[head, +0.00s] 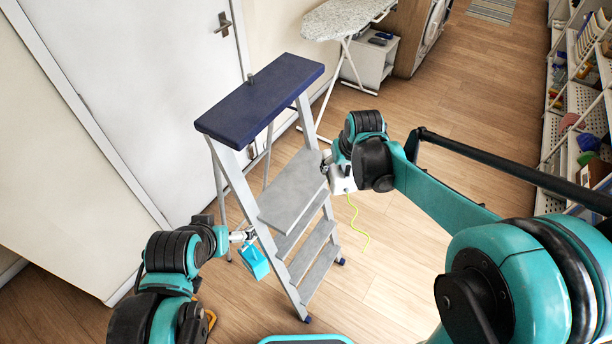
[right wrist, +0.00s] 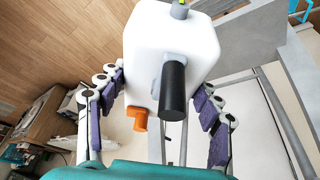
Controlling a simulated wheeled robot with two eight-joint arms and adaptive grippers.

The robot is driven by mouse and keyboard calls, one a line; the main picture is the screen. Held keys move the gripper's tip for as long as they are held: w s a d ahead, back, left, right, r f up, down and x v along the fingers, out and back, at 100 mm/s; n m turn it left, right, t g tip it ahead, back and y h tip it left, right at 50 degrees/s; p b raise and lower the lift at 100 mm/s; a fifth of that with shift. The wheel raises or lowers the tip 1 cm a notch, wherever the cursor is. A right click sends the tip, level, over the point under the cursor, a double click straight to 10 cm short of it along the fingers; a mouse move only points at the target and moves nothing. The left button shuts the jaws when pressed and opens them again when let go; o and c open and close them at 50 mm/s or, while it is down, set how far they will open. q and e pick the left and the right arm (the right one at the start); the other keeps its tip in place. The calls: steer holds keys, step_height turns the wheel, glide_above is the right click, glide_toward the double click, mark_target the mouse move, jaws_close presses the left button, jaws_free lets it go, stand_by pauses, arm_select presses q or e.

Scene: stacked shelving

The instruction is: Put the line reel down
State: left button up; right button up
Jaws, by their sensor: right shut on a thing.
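The line reel (head: 342,180) is a white box in the head view, just right of the stepladder's upper grey step. In the right wrist view the reel (right wrist: 172,42) shows a black crank handle and an orange tab. My right gripper (right wrist: 160,95) is shut on it, with purple-padded fingers on both sides. In the head view my right gripper (head: 328,168) is partly hidden by its wrist. A yellow-green line (head: 355,222) hangs from the reel. My left gripper (head: 243,237) is low on the left, at a bright cyan thing (head: 254,263); whether it grips it is unclear.
The stepladder (head: 262,100) with a dark blue top stands between my arms. Behind are a white door (head: 130,90), an ironing board (head: 343,18) and a white cabinet (head: 370,62). Loaded shelves (head: 575,100) line the right side. Wooden floor (head: 470,90) is clear between.

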steer(key=w+a+f+b, duration=0.1)
steer(key=a+f, duration=0.1)
steer(key=a, duration=0.1)
steer(key=w+a+f+b, duration=0.1)
steer(key=w+a+f, duration=0.1)
steer(key=a, duration=0.2)
steer(key=w+a+f+b, duration=0.1)
steer(key=w+a+f, duration=0.1)
steer(key=a, duration=0.1)
steer(key=shift+a+f, duration=0.15)
steer(key=shift+f, duration=0.15)
steer(key=shift+f+b, duration=0.95)
steer(key=shift+f, duration=1)
steer(key=shift+f, duration=0.1)
steer(key=o, duration=1.6)
